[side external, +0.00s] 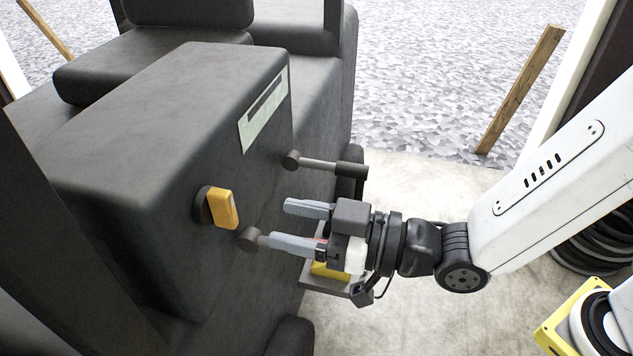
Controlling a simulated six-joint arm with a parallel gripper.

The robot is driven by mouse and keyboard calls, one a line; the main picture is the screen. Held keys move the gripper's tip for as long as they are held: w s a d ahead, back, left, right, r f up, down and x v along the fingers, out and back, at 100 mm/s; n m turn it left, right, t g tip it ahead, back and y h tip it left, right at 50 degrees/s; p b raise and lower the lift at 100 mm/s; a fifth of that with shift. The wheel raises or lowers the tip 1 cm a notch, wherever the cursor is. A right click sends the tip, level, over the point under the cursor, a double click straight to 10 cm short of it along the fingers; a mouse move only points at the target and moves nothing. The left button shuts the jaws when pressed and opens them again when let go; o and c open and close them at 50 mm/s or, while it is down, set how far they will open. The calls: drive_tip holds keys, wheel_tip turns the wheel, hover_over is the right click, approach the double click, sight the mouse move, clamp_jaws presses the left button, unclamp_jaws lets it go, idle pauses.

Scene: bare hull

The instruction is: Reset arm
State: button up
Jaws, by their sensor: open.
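My gripper (288,225) is at the middle of the side external view, reaching left from my white arm. Its two grey fingers are apart, with nothing seen between them. The fingers point at the dark grey hull (150,150). The lower fingertip is close to a round dark knob (251,239) on the hull; I cannot tell whether they touch. A yellow handle (224,208) on a dark round mount sits on the hull, left of the fingers.
A dark peg with a crossbar end (325,166) sticks out of the hull just above my gripper. A pale label plate (264,109) is on the hull. A grey ledge with a yellow part (330,271) lies below my gripper. Pale floor (430,190) is clear behind my wrist. A wooden stake (518,90) leans at upper right.

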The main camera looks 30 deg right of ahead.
drive_tip(key=shift+w+d, duration=0.1)
drive_tip(key=w+d+f+m+g+h, duration=0.2)
drive_tip(key=w+d+f+h, duration=0.15)
drive_tip(key=d, duration=0.45)
drive_tip(key=w+d+f+m+g+h, duration=0.1)
drive_tip(key=w+d+f+m+h, duration=0.15)
drive_tip(key=d+f+h, duration=0.45)
drive_tip(key=s+d+f+m+g+h, duration=0.1)
drive_tip(key=s+d+m+g, duration=0.1)
drive_tip(key=d, duration=0.7)
drive_tip(key=s+d+f+m+g+h, duration=0.1)
drive_tip(key=s+d+f+m+g, duration=0.1)
drive_tip(key=s+d+g, duration=0.3)
drive_tip(key=shift+s+d+m, duration=0.3)
drive_tip(key=shift+d+m, duration=0.05)
drive_tip(key=shift+d, duration=1.8)
drive_tip(key=shift+f, duration=0.1)
